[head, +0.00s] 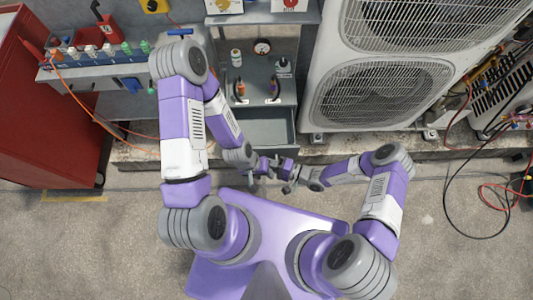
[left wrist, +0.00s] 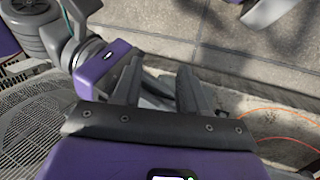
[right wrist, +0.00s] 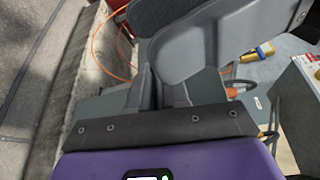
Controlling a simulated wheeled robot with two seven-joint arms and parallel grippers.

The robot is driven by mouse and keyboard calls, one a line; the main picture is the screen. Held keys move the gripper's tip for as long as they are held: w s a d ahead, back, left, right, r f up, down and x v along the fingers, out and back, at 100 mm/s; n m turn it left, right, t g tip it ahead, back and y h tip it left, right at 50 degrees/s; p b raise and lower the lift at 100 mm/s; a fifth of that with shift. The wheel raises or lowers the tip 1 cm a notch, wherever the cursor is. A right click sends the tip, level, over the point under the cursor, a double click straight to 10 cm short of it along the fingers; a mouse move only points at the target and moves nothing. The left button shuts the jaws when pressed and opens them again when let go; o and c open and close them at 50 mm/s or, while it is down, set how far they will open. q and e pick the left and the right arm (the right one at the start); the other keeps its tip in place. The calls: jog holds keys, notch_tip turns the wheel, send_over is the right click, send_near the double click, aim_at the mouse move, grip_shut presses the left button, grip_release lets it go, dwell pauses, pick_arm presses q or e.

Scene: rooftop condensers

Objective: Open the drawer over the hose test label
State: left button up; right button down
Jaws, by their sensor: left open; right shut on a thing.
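A wide grey drawer (head: 265,128) stands pulled out under the shelf of the grey cabinet, its inside showing empty. Small white labels (head: 272,100) sit on the shelf edge above it, too small to read. My right gripper (head: 277,166) is at the drawer's front and points left. It is shut, seemingly on the drawer handle, which the fingers (right wrist: 160,92) hide. My left gripper (head: 262,172) is beside it, close to the right hand. In the left wrist view its fingers (left wrist: 160,88) are apart, with grey parts behind them; it appears to hold nothing.
A white condenser unit (head: 385,95) stands right of the cabinet. A red cabinet (head: 50,110) and a rack with coloured fittings (head: 100,52) stand at left. An orange hose (head: 95,115) hangs there. Cables lie at right. The near floor is clear.

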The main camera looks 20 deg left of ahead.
jog(key=c, duration=1.2)
grip_release()
jog(key=d, duration=0.5)
jog(key=d+p, duration=0.1)
jog(key=d, duration=0.1)
jog(key=shift+s+d+r, duration=0.25)
jog(key=shift+d+r, duration=0.05)
jog(key=shift+r, duration=0.05)
